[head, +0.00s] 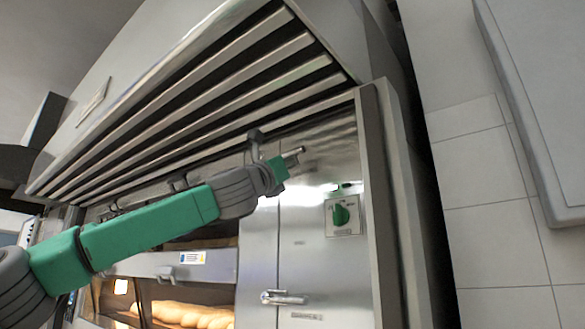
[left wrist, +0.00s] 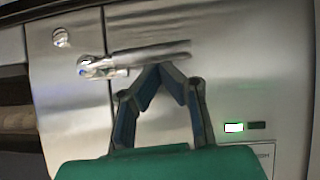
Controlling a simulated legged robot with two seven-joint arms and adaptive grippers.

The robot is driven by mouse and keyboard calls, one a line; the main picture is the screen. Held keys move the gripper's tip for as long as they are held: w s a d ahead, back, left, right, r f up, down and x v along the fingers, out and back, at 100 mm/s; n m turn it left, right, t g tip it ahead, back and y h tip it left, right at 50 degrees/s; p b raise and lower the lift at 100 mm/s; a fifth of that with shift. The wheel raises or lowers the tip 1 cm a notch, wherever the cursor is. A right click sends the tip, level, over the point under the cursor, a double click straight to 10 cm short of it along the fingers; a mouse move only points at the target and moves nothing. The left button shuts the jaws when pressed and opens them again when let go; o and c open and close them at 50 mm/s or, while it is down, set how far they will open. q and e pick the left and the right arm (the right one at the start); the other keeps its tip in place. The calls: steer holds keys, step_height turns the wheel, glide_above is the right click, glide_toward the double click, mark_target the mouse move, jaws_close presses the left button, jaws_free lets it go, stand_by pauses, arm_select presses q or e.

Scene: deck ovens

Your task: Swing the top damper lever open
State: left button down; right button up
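The top damper lever (head: 293,155) is a short metal bar on the steel oven front, just under the slatted hood. In the left wrist view the lever (left wrist: 105,68) has its pivot at the left and its bar runs roughly level to the right. My left gripper (left wrist: 159,68) has its two fingertips together in a point at the lower side of the bar, with nothing visible between them. I cannot tell whether they touch the bar. In the head view the left gripper (head: 280,166) is small and partly hides the lever. My right gripper is not in view.
A second lever (head: 283,298) sits lower on the same panel. A green knob (head: 340,215) is right of my gripper. The slatted hood (head: 200,100) overhangs close above. Bread (head: 180,314) shows in a lit oven window at the lower left. A tiled wall (head: 490,200) is at right.

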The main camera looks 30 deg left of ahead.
arm_select(q)
steer(key=r+n+y, duration=0.1)
steer(key=n, duration=0.1)
steer(key=r+n+y+b, duration=0.1)
steer(key=n+y, duration=0.1)
steer(key=shift+s+d, duration=0.2)
steer(key=shift+d, duration=0.2)
steer(key=shift+w+a+r+n+g+y+p, duration=0.15)
steer(key=shift+a+r+n+g+y, duration=0.3)
steer(key=shift+r+n+g+y, duration=1)
steer(key=shift+s+a+r+n+g+y+p, duration=0.2)
steer(key=shift+a+r+n+y, duration=0.5)
steer(key=shift+n, duration=1.7)
steer(key=shift+w+a+r+n+g+y+p, duration=0.25)
steer(key=shift+r+n+g+y, duration=0.6)
steer(key=shift+r+n, duration=0.8)
steer(key=shift+d+f+n, duration=0.15)
steer(key=shift+f+n, duration=0.1)
steer(key=shift+n, duration=0.05)
